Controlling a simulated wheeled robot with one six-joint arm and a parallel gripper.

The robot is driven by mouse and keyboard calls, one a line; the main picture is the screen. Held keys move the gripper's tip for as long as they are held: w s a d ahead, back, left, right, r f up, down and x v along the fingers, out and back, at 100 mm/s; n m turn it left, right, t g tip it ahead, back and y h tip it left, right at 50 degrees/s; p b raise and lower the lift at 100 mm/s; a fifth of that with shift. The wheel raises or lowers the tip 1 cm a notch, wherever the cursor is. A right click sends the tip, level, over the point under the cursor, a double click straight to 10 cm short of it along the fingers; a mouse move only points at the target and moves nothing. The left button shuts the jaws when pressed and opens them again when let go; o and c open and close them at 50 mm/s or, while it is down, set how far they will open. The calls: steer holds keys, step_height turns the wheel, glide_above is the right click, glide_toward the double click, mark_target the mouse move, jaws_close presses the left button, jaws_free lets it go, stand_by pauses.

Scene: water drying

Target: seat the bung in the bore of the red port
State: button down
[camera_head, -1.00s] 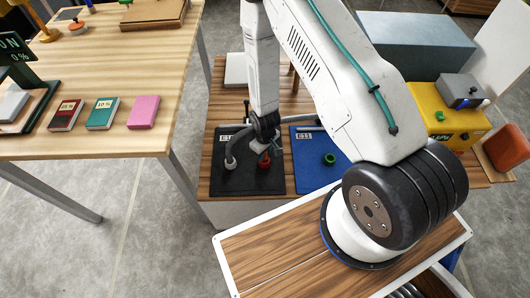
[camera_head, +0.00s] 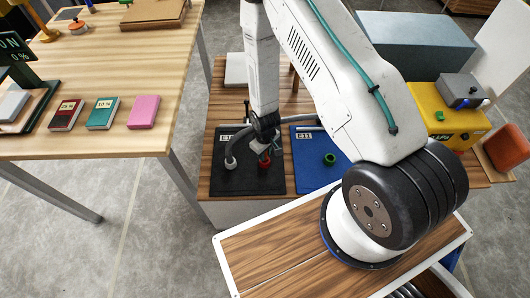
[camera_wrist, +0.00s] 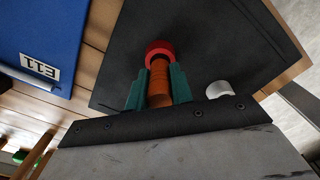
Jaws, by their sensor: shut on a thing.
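The red port (camera_head: 264,164) stands on the black mat (camera_head: 240,184), and its ring shows at the top centre of the wrist view (camera_wrist: 159,47). My gripper (camera_wrist: 158,88) has teal fingers shut on the orange-brown ribbed bung (camera_wrist: 159,82). In the wrist view the bung's far end overlaps the opening of the red ring. I cannot tell whether it is inside the bore or just above it. In the head view my gripper (camera_head: 262,147) is right over the red port, and the bung is too small to make out.
A grey hose piece (camera_head: 232,158) stands left of the red port on the same mat. A blue mat (camera_head: 312,172) with a green port (camera_head: 329,159) lies to the right. The wooden table (camera_head: 90,150) at left holds several coloured cards. A yellow box (camera_head: 440,118) is at right.

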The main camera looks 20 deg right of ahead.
steer(key=shift+f, duration=1.1)
steer(key=shift+r, duration=0.9)
steer(key=shift+f, duration=1.05)
stand_by(0.8)
steer(key=c, duration=1.1)
jaws_free()
steer(key=shift+c, duration=0.2)
steer(key=shift+r, duration=3.95)
